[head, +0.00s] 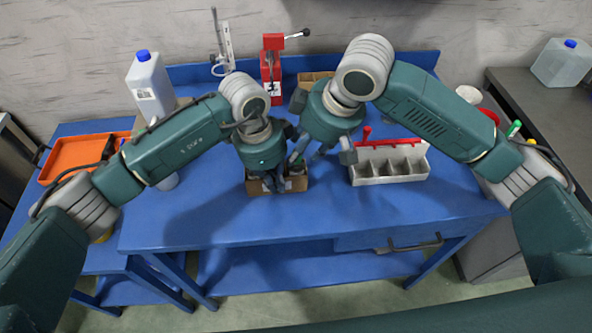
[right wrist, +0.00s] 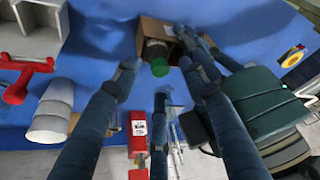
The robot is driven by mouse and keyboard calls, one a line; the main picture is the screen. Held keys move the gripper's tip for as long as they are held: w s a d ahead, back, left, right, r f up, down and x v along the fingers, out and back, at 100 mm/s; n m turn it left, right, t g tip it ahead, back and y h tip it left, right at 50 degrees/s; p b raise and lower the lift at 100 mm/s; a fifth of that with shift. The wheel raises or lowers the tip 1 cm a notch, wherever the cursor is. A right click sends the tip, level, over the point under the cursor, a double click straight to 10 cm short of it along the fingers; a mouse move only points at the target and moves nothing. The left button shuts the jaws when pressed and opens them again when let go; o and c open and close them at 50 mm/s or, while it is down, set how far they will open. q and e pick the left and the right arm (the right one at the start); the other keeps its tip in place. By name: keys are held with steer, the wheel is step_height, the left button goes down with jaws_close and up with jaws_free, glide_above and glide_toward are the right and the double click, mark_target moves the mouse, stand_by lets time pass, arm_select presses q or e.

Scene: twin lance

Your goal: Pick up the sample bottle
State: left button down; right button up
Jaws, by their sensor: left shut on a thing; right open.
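In the head view the box (head: 297,184) is on the blue table, and my arms mostly hide the bottle. My left gripper (head: 272,184) is at the box, shut on what looks like its wall; its fingers also show in the right wrist view (right wrist: 187,40). My right gripper (right wrist: 158,72) is open, with its fingers spread either side of the cap and nothing clearly held.
A pale compartment bin (head: 392,178) with a red-handled tool (head: 362,137) stands right of the box. A red press (head: 271,68) is behind. A white jug (head: 150,85) and an orange tray (head: 75,157) are at left. The table front is clear.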

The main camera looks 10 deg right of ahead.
mark_target(296, 170)
arm_select(q)
steer(key=shift+w, duration=0.1)
arm_select(e)
steer(key=x, duration=0.3)
steer(key=shift+w+a+f, duration=0.1)
steer(key=shift+w+f, duration=0.05)
steer(key=shift+f, duration=0.05)
jaws_close()
steer(key=shift+r, duration=0.15)
